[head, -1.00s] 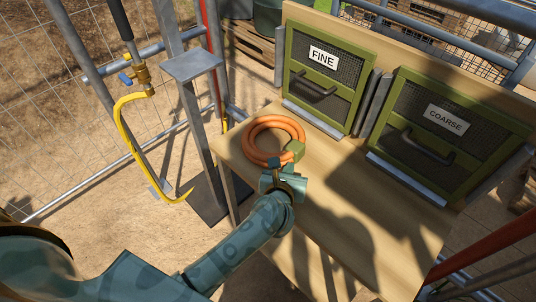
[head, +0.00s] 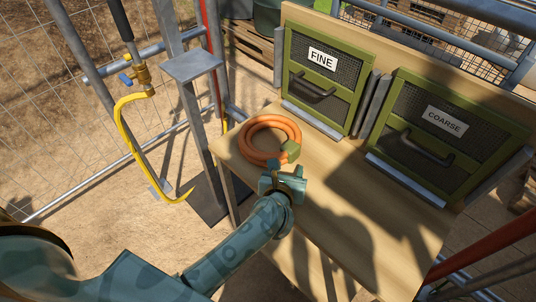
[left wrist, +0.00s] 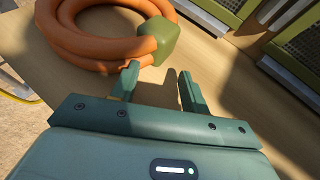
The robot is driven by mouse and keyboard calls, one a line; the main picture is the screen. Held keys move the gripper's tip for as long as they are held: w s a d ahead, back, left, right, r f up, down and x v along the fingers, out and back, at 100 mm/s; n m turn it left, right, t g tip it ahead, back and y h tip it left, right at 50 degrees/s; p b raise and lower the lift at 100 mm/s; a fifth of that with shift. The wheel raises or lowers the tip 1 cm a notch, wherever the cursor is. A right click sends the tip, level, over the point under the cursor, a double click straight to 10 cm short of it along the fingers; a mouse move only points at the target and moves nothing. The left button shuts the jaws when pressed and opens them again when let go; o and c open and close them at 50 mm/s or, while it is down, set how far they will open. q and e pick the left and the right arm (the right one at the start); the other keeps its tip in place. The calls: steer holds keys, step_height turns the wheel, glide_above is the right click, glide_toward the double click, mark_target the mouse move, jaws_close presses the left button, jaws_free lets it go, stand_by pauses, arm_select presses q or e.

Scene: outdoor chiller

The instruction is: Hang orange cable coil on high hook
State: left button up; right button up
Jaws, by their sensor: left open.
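The orange cable coil (head: 247,141) lies flat on the wooden table near its left end, with a green block (head: 290,151) on its near right side. In the left wrist view the coil (left wrist: 72,48) and its block (left wrist: 157,42) are just beyond the fingers. My left gripper (head: 276,174) is open and empty, close to the near side of the block. Its two fingers (left wrist: 157,80) stand apart with bare table between them. I cannot make out a high hook for certain. My right gripper is not in view.
The wooden table (head: 330,205) has free room right of the coil. Green framed screens labelled FINE (head: 338,92) and COARSE (head: 425,150) stand along its back. A grey post (head: 198,120) and a yellow hose (head: 128,140) on a brass valve are to the left.

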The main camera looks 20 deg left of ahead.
arm_select(q)
steer(key=p+v, duration=0.3)
steer(key=v, duration=0.4)
steer(key=shift+s+r, duration=0.1)
steer(key=shift+r, duration=0.05)
steer(key=shift+s+d+r+p, duration=0.15)
steer(key=shift+s+p, duration=0.3)
steer(key=shift+s, duration=0.2)
